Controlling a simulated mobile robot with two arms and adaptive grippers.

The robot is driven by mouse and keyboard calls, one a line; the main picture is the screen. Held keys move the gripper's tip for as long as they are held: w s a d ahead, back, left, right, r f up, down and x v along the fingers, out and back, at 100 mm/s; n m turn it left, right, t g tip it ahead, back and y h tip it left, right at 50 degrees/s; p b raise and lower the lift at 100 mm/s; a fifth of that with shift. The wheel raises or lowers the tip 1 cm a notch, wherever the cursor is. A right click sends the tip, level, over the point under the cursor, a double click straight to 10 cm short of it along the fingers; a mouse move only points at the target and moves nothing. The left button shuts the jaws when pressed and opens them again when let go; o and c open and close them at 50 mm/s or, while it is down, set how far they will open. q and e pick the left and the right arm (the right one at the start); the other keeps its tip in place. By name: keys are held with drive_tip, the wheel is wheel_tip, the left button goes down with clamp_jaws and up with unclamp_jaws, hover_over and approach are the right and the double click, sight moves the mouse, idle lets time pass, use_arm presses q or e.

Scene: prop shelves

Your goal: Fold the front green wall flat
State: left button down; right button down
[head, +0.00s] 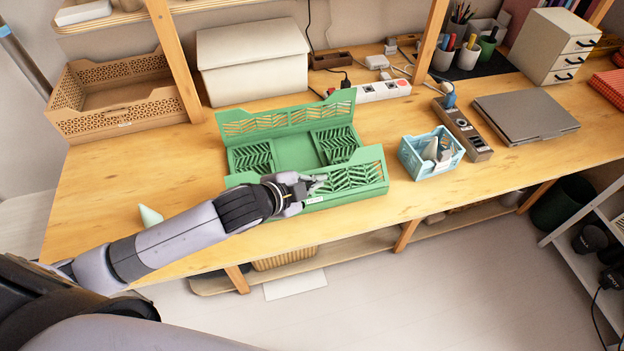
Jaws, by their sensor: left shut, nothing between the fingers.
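A green folding crate (295,152) sits on the wooden table, near its front edge. Its back wall (285,116) stands up, leaning back. The two side walls lie folded inward over the floor, the left one (252,158) and the right one (335,144). The front green wall (358,174) is upright or tilted; its left part is partly hidden by my left gripper. My left gripper (318,183) is shut and empty, at the middle of the front wall; I cannot tell whether it touches it. My right gripper is not in view.
A small light-blue basket (430,153) with items stands just right of the crate. A power strip (382,90) and a lidded beige box (252,65) stand behind. A tan basket (118,95) is at the back left. The table left of the crate is mostly clear, with a small pale cone (150,216).

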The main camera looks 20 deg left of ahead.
use_arm(q)
drive_tip(key=shift+w+a+f, duration=0.35)
drive_tip(key=shift+w+f, duration=0.1)
drive_tip(key=shift+f, duration=0.2)
